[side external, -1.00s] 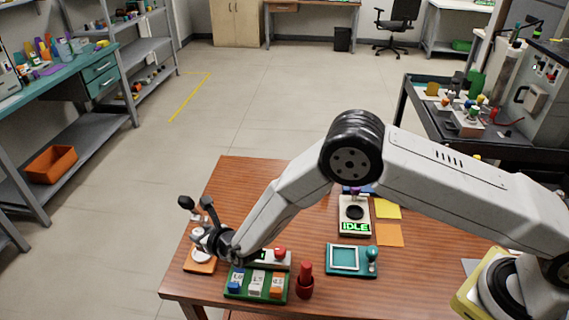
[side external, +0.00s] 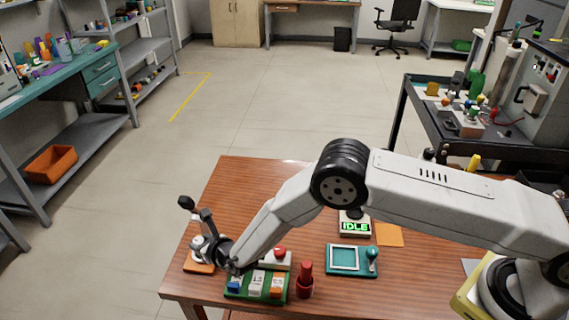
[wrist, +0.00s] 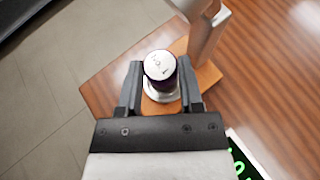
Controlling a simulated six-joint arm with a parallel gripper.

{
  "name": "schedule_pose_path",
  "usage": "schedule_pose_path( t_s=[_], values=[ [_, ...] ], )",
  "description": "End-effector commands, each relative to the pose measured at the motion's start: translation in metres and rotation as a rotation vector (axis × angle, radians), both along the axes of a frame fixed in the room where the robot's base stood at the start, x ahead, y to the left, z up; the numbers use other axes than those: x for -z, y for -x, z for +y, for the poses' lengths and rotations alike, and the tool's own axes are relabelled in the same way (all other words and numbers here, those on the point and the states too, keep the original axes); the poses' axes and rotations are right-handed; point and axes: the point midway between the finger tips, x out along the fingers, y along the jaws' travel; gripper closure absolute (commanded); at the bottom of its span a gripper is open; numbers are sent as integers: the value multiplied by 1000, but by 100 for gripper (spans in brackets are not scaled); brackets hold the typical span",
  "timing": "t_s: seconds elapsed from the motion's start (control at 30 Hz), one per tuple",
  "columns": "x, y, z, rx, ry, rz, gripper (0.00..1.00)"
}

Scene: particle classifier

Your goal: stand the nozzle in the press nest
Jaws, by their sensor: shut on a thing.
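My gripper (wrist: 158,92) is shut on the nozzle (wrist: 159,66), a dark cylinder with a pale, marked round top. In the wrist view the nozzle looks roughly upright, over a silvery round nest (wrist: 160,93) on the press's orange-brown base (wrist: 204,76). I cannot tell whether the nozzle's foot touches the nest. The press column (wrist: 206,28) rises just beyond. In the side view the press base (side external: 199,268) is at the table's left end, and my wrist hides much of the press. The nozzle cannot be made out there.
A green tray (side external: 256,298) with several coloured blocks, a box with a red button (side external: 279,251) and a red bottle-like item (side external: 305,282) stand close to the right. A teal frame (side external: 351,261) and an IDLE display (side external: 355,226) lie farther right. The table's back left is clear.

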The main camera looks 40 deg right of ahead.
Motion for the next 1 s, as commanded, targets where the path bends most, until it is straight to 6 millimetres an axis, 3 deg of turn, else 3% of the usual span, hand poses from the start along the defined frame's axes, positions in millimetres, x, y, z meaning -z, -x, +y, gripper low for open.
schedule_pose_path(
  t_s=[0.4,0.43,0.5,0.53,1.0],
  values=[
    [3,0,0,0,0,-1,100],
    [3,0,0,0,0,0,44],
    [3,0,0,0,0,0,21],
    [3,0,0,0,0,0,18],
    [-1,0,0,0,-1,0,18]
  ],
)
